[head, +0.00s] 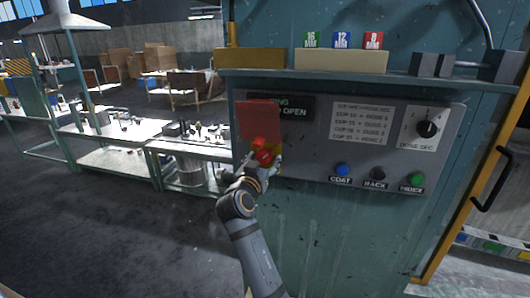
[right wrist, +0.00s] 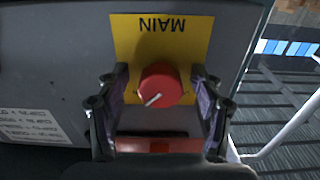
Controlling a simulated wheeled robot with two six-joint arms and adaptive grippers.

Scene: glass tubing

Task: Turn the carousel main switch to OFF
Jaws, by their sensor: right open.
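The main switch is a red round knob (right wrist: 160,84) on a yellow plate (right wrist: 127,38) lettered MAIN, upside down in the right wrist view. A white pointer line on the knob aims to the lower left there. My right gripper (right wrist: 160,102) is open, with one finger on each side of the knob and visible gaps between. In the head view the red knob (head: 263,152) is partly hidden by my right gripper (head: 250,168). A flat red panel (head: 258,118) stands just above it; a red strip (right wrist: 158,145) shows below the knob in the wrist view. OFF markings are not visible.
The grey control panel (head: 310,165) also carries a black dose dial (head: 427,129), a blue button (head: 342,169), a black button (head: 377,174) and a green button (head: 417,179). A shelf (head: 345,76) juts out above. Workbenches (head: 110,130) stand at the left.

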